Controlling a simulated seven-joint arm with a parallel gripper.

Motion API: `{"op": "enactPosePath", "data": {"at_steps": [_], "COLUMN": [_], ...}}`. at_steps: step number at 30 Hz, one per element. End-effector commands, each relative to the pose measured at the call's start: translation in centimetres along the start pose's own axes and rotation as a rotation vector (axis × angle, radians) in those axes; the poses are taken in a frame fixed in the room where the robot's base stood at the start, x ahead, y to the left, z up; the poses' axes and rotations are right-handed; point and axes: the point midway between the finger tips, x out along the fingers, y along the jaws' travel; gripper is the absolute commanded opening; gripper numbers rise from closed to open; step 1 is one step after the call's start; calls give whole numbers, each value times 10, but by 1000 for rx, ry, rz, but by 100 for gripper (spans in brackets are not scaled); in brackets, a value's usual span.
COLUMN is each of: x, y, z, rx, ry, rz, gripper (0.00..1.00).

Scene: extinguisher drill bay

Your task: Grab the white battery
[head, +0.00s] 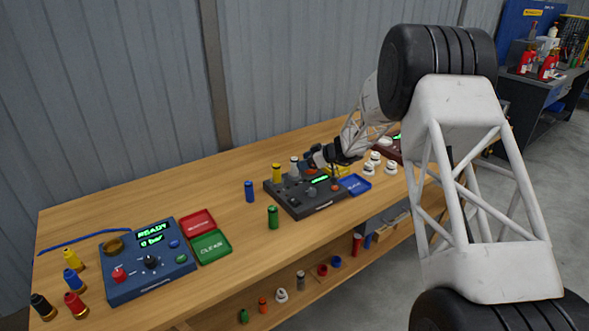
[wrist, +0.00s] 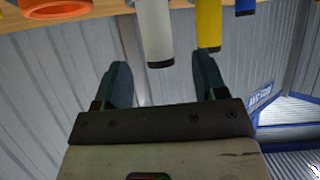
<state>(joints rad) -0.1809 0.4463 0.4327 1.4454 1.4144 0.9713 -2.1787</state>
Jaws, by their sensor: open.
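The white battery (head: 294,165) stands upright near the back edge of the dark tester box (head: 322,203), just right of the yellow battery (head: 276,173). My gripper (head: 312,162) is close on its right side in the head view. In the wrist view the white battery (wrist: 155,35) hangs in from the top edge with a dark end. My open gripper (wrist: 163,75) has its two fingers apart with nothing between them. The white battery lies beyond the fingertips, roughly in line with the gap. Contact is not visible.
A yellow battery (wrist: 208,25) is close beside the white one. Blue (head: 249,191) and green (head: 273,216) batteries stand left of the tester. A blue tray (head: 355,184) and white pieces (head: 369,169) are to its right. The bench (head: 140,205) is clear at back left.

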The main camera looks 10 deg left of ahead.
Motion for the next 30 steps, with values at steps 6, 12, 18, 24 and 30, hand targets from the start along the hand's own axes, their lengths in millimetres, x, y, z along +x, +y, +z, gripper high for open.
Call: {"op": "enactPosePath", "data": {"at_steps": [6, 12, 18, 24, 30], "x": [0, 9, 28, 46, 52], "y": [0, 0, 1, 2, 2], "z": [0, -1, -2, -2, -2], "rx": [0, 0, 1, 0, 0], "ry": [0, 1, 1, 0, 0], "rz": [0, -1, -2, -1, 0], "gripper": [65, 65, 65, 65, 65]}}
